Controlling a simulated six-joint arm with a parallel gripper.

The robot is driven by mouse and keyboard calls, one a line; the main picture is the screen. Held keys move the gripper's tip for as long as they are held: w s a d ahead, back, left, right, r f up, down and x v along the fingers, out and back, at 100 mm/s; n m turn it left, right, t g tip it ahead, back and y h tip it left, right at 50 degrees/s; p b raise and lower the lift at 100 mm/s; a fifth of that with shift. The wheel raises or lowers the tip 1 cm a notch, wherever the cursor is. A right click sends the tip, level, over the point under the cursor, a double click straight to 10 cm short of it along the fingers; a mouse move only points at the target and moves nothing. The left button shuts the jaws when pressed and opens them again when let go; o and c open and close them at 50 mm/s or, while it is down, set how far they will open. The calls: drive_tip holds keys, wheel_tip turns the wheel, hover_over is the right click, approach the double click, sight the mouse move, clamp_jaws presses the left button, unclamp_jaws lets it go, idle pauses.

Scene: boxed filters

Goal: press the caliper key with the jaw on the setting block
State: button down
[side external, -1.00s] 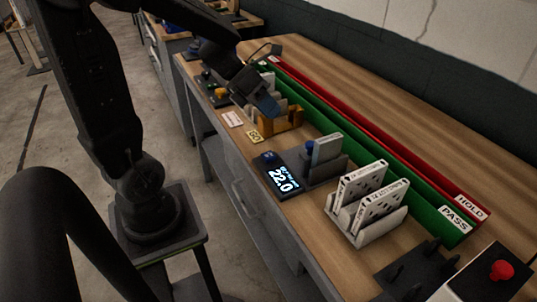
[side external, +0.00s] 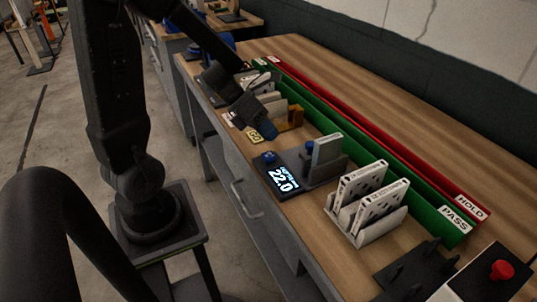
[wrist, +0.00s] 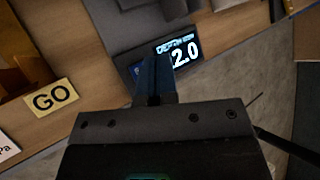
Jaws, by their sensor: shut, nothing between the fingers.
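The caliper (side external: 281,181) is a dark unit on the bench with a lit display reading 22.0. A round blue key (side external: 268,157) sits at its far end. Behind the display, a pale upright block (side external: 326,149) stands in a dark grey holder with a small blue part beside it; I cannot tell which part is the jaw. My gripper (side external: 271,131) is shut and empty, just beyond the blue key and apart from it. In the wrist view, my blue fingertips (wrist: 154,62) overlap the left part of the display (wrist: 180,52) and hide the key.
A white double rack (side external: 370,226) of filters stands nearer the camera. Green PASS and red HOLD channels (side external: 476,207) run along the back. A GO label (wrist: 50,98) and a brown wooden fixture (side external: 294,117) lie beyond the caliper. A red button (side external: 501,270) is at lower right.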

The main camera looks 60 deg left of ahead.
sight(268, 154)
drive_tip(key=shift+f, duration=1.4)
drive_tip(key=shift+f, duration=0.1)
idle(0.9)
drive_tip(key=shift+f, duration=0.35)
drive_tip(key=shift+f, duration=0.5)
idle(0.7)
drive_tip(key=shift+r, duration=0.95)
drive_tip(key=shift+r, duration=0.1)
drive_tip(key=shift+r, duration=2.4)
